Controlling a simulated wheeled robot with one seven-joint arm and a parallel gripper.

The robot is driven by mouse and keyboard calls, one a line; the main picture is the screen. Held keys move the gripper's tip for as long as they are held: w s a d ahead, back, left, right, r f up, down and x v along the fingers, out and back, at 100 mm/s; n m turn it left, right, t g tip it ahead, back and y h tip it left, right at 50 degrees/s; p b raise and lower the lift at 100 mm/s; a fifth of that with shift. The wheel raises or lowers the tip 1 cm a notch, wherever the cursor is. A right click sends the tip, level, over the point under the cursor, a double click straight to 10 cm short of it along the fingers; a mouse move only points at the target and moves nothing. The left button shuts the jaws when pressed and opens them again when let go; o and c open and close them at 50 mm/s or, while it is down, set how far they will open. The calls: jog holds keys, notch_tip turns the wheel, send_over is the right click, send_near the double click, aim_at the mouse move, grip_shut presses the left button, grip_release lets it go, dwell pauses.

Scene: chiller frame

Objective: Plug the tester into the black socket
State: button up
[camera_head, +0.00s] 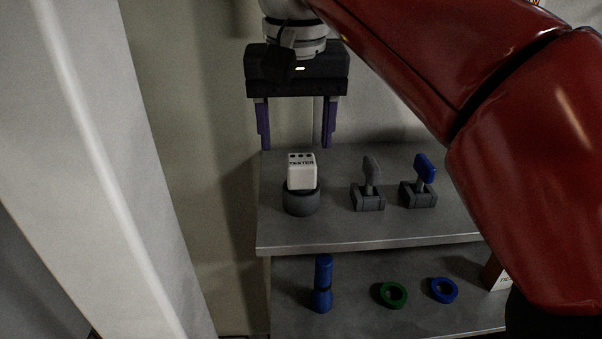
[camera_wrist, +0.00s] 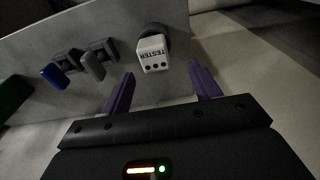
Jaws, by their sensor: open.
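The tester (camera_head: 301,172) is a white block with dark lettering and dark dots. In the head view it sits upright in a round dark grey holder (camera_head: 301,202) at the left of the upper shelf. My gripper (camera_head: 294,146) is open and empty, with its purple fingers pointing down above and behind the tester. In the wrist view the tester (camera_wrist: 152,53) shows ahead of the fingers, between their lines and apart from them, and my gripper (camera_wrist: 163,82) is wide open. I cannot make out a black socket in either view.
A grey-handled lever (camera_head: 370,185) and a blue-handled lever (camera_head: 421,182) stand right of the tester on the upper shelf (camera_head: 330,235). The lower shelf holds a blue flashlight (camera_head: 322,284), a green ring (camera_head: 393,295), a blue ring (camera_head: 444,290) and a partly hidden box (camera_head: 496,274).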

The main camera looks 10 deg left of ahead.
aim_at(301, 159)
jog(key=f, duration=0.3)
jog(key=f+b, duration=0.1)
jog(key=shift+s+d+f, duration=0.2)
jog(key=shift+d+f, duration=0.05)
jog(key=shift+d, duration=0.1)
jog(key=shift+w+f, duration=0.1)
jog(key=shift+f, duration=0.25)
jog(key=c, duration=1)
jog(key=shift+r, duration=0.1)
notch_tip(301, 159, up, 9)
jog(key=shift+w+f+p, duration=0.1)
jog(key=shift+p, duration=0.4)
jog(key=shift+r, duration=0.45)
